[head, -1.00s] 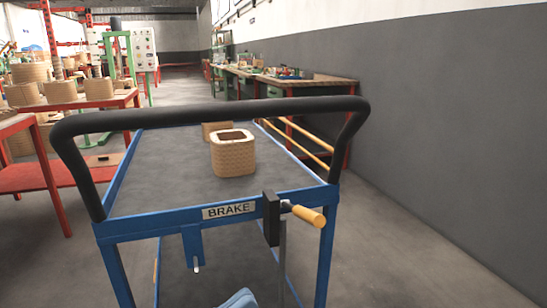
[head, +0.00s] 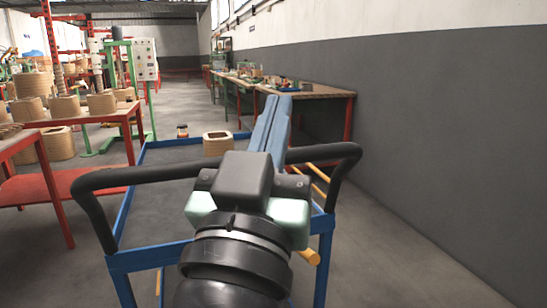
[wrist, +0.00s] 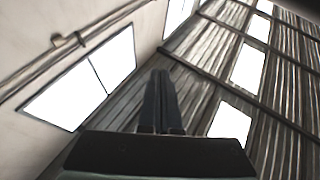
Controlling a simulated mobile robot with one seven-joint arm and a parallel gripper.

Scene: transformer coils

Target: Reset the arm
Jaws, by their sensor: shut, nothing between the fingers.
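My gripper (head: 278,98) is raised in front of the trolley in the head view. Its two long blue-grey fingers are together, pointing up and away, with nothing between them. In the wrist view the dark fingers (wrist: 159,75) lie side by side against the roof and windows. My black and pale green wrist covers part of the trolley top and handle.
A blue trolley (head: 165,195) with a black handle (head: 135,176) stands close in front. A tan coil (head: 217,144) sits on it. Red tables with coils stand left, and a workbench (head: 325,91) lines the grey right wall. Floor shows between them.

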